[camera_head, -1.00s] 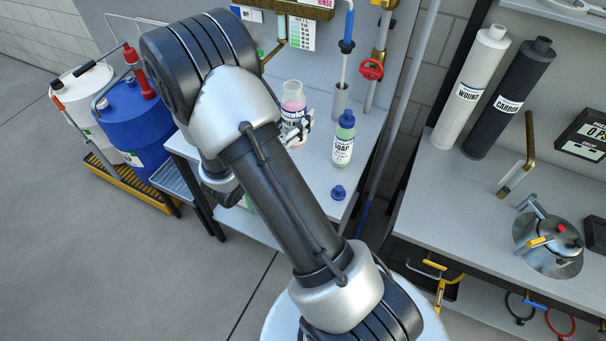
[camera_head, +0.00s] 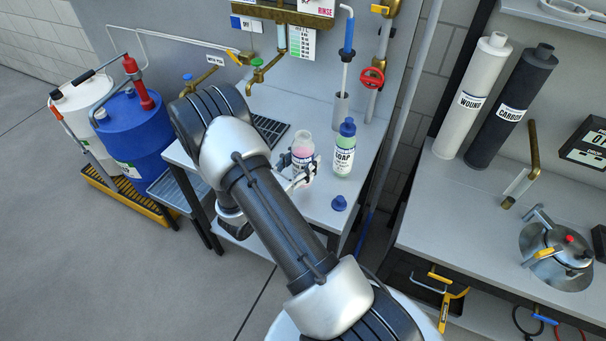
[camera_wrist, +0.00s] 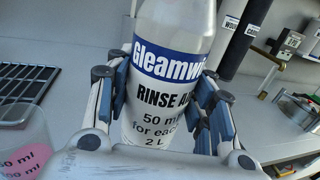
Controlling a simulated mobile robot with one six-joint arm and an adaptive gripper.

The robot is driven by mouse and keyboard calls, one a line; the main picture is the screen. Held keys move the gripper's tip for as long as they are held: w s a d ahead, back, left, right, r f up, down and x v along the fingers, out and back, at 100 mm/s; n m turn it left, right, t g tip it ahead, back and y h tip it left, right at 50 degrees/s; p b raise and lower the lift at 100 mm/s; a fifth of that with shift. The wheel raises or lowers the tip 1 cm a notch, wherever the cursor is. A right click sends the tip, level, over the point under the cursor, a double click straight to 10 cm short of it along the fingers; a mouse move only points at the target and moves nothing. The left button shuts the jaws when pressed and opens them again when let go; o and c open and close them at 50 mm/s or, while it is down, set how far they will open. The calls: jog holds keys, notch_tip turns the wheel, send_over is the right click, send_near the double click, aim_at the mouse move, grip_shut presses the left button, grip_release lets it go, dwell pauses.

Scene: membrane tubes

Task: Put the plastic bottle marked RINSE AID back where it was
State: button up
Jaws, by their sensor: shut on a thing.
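The RINSE AID bottle (camera_wrist: 168,85) is pale with a blue band and dark print. In the head view it (camera_head: 302,148) is uncapped, with pink showing above its label, and close left of the SOAP bottle. It looks close to upright over the bench; whether its base touches the bench is hidden. My gripper (camera_wrist: 163,100) is shut around its lower half, blue pads on both sides. In the head view my gripper (camera_head: 297,178) is partly hidden by my arm. A loose blue cap (camera_head: 339,203) lies on the bench towards the front edge.
The SOAP bottle (camera_head: 345,150) stands just right of the held bottle. A clear vessel with pink contents (camera_wrist: 20,150) is at the wrist view's lower left. A black drain grate (camera_head: 270,129) lies behind on the bench (camera_head: 375,160). A grey cylinder (camera_head: 341,108) stands further back.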

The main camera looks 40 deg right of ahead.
jog(key=shift+f+b, duration=0.6)
jog(key=shift+f, duration=1.75)
jog(key=shift+f, duration=0.1)
jog(key=shift+f, duration=0.15)
jog(key=o, duration=1.4)
